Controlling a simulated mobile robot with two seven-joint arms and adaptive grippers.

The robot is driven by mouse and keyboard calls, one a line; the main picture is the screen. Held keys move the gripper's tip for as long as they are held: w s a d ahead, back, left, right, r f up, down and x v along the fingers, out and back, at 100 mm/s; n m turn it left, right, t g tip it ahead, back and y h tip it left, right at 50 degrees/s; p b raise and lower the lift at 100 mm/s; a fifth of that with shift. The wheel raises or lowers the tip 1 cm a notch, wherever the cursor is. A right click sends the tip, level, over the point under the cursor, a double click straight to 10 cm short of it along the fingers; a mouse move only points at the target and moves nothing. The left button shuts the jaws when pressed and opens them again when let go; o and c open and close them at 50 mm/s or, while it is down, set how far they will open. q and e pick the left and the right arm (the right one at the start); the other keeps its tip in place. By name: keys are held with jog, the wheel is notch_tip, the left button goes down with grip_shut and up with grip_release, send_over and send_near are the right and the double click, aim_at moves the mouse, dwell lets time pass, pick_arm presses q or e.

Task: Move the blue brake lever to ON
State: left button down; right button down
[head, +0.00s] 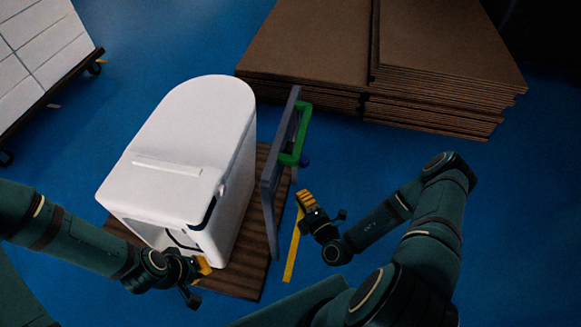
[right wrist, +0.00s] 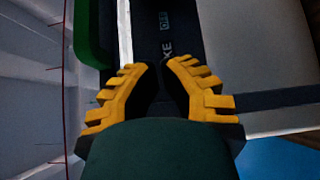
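A small dark blue knob (head: 305,161), apparently the end of the brake lever, shows at the right side of the upright grey panel (head: 269,205). A green loop handle (head: 304,125) is just above it. My right gripper (head: 306,198) is below the knob and right of the panel, apart from the knob. The lever is not clear there. My left gripper (head: 204,265) is by the toilet's lower front; its opening is unclear.
The white toilet unit (head: 182,140) stands on a brown slatted base (head: 248,278) left of the panel. Stacks of brown boards (head: 305,45) lie behind. A loaded cart (head: 45,45) is at upper left.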

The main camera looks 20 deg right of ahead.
jog(key=w, duration=0.3)
jog(key=w+b, duration=0.1)
jog(key=w, duration=0.5)
jog(key=shift+w+a, duration=0.2)
jog(key=shift+a, duration=0.2)
pick_arm(q)
jog(key=shift+f+b, duration=0.55)
jog(key=shift+f, duration=0.5)
pick_arm(e)
jog(key=shift+w+d, duration=0.3)
jog(key=shift+d, duration=0.35)
jog(key=shift+w+d, duration=0.35)
jog(key=shift+d, duration=0.25)
jog(key=shift+w+d, duration=0.3)
jog(key=shift+d, duration=0.35)
jog(key=shift+s+d, duration=0.1)
jog(key=shift+d, duration=0.05)
